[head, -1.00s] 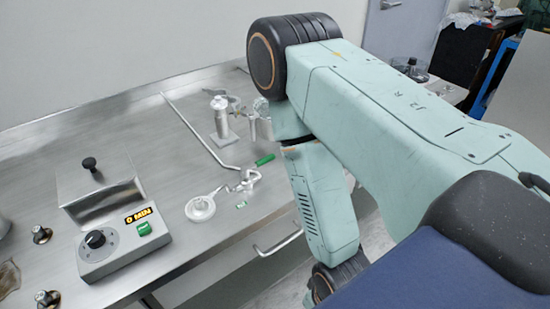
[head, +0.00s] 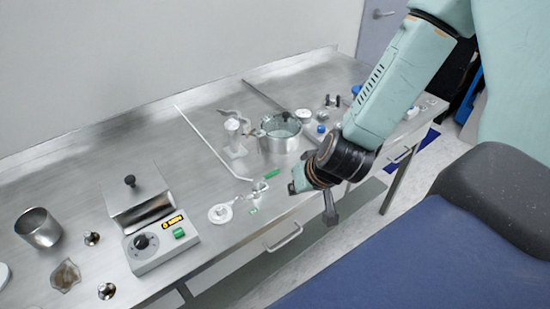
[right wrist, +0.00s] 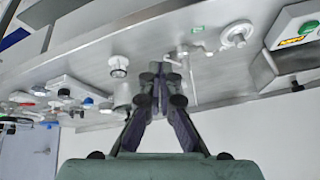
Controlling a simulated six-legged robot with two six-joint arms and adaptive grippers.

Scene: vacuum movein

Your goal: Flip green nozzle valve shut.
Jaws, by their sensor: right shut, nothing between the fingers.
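A clear nozzle assembly with a round white base (head: 220,213) lies on the steel bench near its front edge in the head view. A green lever-like piece (head: 271,174) shows just behind it, and a small green piece (head: 253,211) lies beside it. I cannot tell the valve's position. In the right wrist view the round white part (right wrist: 236,34) and a green piece (right wrist: 197,29) show at the top. My right gripper (right wrist: 155,72) is shut and empty, apart from these parts. In the head view its wrist is right of the nozzle, with the fingertips hard to make out. My left gripper is out of view.
A hotplate-like device (head: 160,225) with a green switch stands left of the nozzle. A bent rod (head: 205,138) lies on the bench. A drawer handle (head: 284,237) sticks out in front.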

